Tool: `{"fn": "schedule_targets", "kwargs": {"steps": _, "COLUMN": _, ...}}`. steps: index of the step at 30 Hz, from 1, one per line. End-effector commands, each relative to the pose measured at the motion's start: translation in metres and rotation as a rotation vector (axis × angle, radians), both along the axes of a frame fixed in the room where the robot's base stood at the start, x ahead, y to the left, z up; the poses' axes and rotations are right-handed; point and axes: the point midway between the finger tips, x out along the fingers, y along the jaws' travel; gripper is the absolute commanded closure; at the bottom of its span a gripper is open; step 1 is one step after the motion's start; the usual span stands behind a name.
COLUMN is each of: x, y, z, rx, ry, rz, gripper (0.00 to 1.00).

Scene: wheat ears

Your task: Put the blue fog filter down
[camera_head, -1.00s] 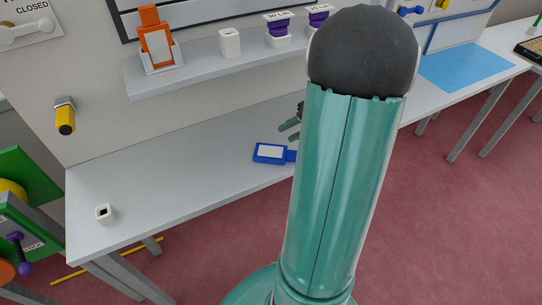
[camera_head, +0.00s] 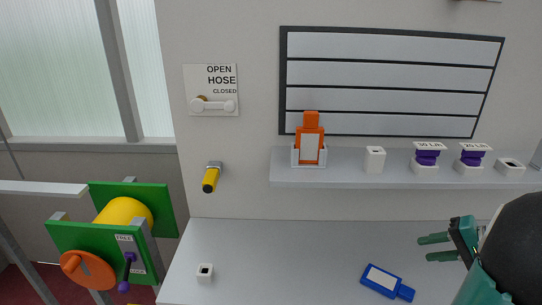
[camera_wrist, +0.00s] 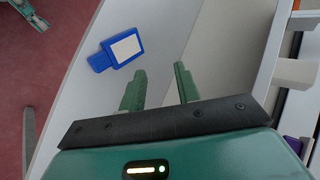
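The blue fog filter (camera_head: 387,282) is a flat blue piece with a white label and a short tab. It lies flat on the grey worktop (camera_head: 290,255) in the head view. In the wrist view the blue filter (camera_wrist: 122,48) lies on the worktop beyond my fingertips, with bare surface between. My gripper (camera_head: 434,247) is at the right of the head view, above the worktop, to the right of the filter. In the wrist view my gripper (camera_wrist: 160,72) has its two green fingers apart with nothing between them. It does not touch the filter.
A shelf (camera_head: 340,178) above the worktop bears an orange filter (camera_head: 311,140) in a white holder, a white block (camera_head: 375,159) and purple pieces (camera_head: 427,157). A small white socket (camera_head: 205,272) stands on the worktop. A green-and-yellow hose reel (camera_head: 125,215) is at left. The worktop's middle is clear.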

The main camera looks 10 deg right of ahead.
Motion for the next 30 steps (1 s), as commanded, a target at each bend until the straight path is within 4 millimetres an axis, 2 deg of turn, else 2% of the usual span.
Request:
{"fn": "schedule_targets", "kwargs": {"steps": 2, "x": 0.003, "y": 0.006, "z": 0.002, "rx": -0.006, "ry": 0.007, "rz": 0.013, "gripper": 0.68}}
{"fn": "schedule_targets", "kwargs": {"steps": 5, "x": 0.011, "y": 0.031, "z": 0.008, "rx": -0.034, "ry": 0.033, "rz": 0.063, "gripper": 0.68}}
{"fn": "schedule_targets", "kwargs": {"steps": 8, "x": 0.02, "y": 0.075, "z": 0.017, "rx": -0.094, "ry": 0.08, "rz": 0.144, "gripper": 0.68}}
{"fn": "schedule_targets", "kwargs": {"steps": 9, "x": 0.023, "y": 0.096, "z": 0.02, "rx": -0.127, "ry": 0.101, "rz": 0.183, "gripper": 0.68}}
{"fn": "schedule_targets", "kwargs": {"steps": 13, "x": 0.022, "y": 0.16, "z": 0.028, "rx": -0.261, "ry": 0.157, "rz": 0.302, "gripper": 0.68}}
{"fn": "schedule_targets", "kwargs": {"steps": 18, "x": 0.009, "y": 0.229, "z": 0.035, "rx": -0.465, "ry": 0.178, "rz": 0.434, "gripper": 0.68}}
{"fn": "schedule_targets", "kwargs": {"steps": 21, "x": -0.003, "y": 0.262, "z": 0.038, "rx": -0.596, "ry": 0.158, "rz": 0.499, "gripper": 0.68}}
{"fn": "schedule_targets", "kwargs": {"steps": 27, "x": -0.027, "y": 0.31, "z": 0.044, "rx": -0.848, "ry": 0.053, "rz": 0.589, "gripper": 0.68}}
{"fn": "schedule_targets", "kwargs": {"steps": 30, "x": -0.035, "y": 0.323, "z": 0.046, "rx": -0.93, "ry": -0.002, "rz": 0.612, "gripper": 0.68}}
